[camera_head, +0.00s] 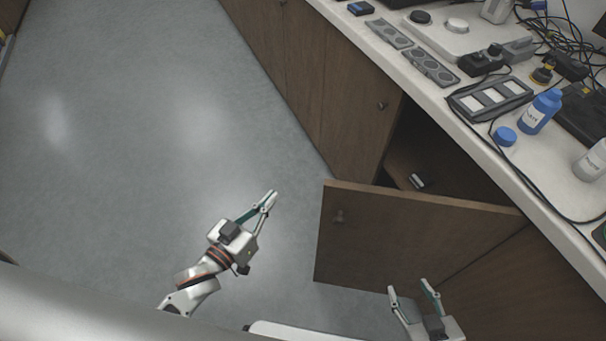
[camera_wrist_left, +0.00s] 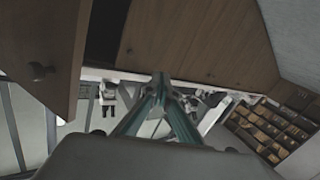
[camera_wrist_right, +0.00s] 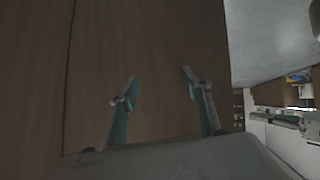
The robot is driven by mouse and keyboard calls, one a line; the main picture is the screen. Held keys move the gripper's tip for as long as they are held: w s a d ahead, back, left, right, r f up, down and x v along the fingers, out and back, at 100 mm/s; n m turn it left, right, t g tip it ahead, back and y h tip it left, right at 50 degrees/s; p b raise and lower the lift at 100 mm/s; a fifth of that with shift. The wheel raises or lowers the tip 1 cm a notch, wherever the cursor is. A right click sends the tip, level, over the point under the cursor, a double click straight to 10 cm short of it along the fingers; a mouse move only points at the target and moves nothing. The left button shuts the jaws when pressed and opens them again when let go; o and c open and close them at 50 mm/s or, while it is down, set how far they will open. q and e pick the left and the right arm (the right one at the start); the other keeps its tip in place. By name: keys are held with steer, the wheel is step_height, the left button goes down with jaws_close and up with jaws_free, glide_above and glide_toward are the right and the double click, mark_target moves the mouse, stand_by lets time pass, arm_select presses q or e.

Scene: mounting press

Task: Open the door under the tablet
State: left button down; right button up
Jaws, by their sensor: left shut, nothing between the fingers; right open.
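I cannot clearly make out a tablet. My left gripper (camera_head: 271,197) is shut and empty over the floor, left of the door and apart from it. In the left wrist view a door with its knob (camera_wrist_left: 38,70) stands at the left, beside the shut fingers (camera_wrist_left: 162,80). My right gripper (camera_head: 409,287) is open and empty by the door's lower edge; its open fingers (camera_wrist_right: 160,76) face a brown wooden panel (camera_wrist_right: 150,40).
A closed cabinet door (camera_head: 350,105) with a knob is beside the opening. The white counter (camera_head: 450,110) above holds a blue bottle (camera_head: 540,111), a tray with white pads (camera_head: 490,97), cables and devices. The grey floor (camera_head: 150,120) to the left is clear.

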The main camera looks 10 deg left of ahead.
arm_select(q)
steer(key=w+d+r+m+g+h+b, duration=0.35)
steer(key=w+d+r+g+h, duration=0.45)
steer(key=h, duration=0.6)
steer(key=a+f+n+g+y+b, duration=0.1)
steer(key=a+f+n+g+y, duration=0.3)
steer(key=g, duration=0.8)
steer(key=s+d+r+m+h, duration=0.1)
steer(key=s+d, duration=0.5)
steer(key=d, duration=0.2)
steer(key=shift+s+d+r, duration=0.2)
steer(key=shift+s+d, duration=0.15)
steer(key=shift+d, duration=0.05)
arm_select(e)
steer(key=shift+w+a+f, duration=0.4)
steer(key=shift+w+a, duration=0.3)
steer(key=shift+a, duration=0.1)
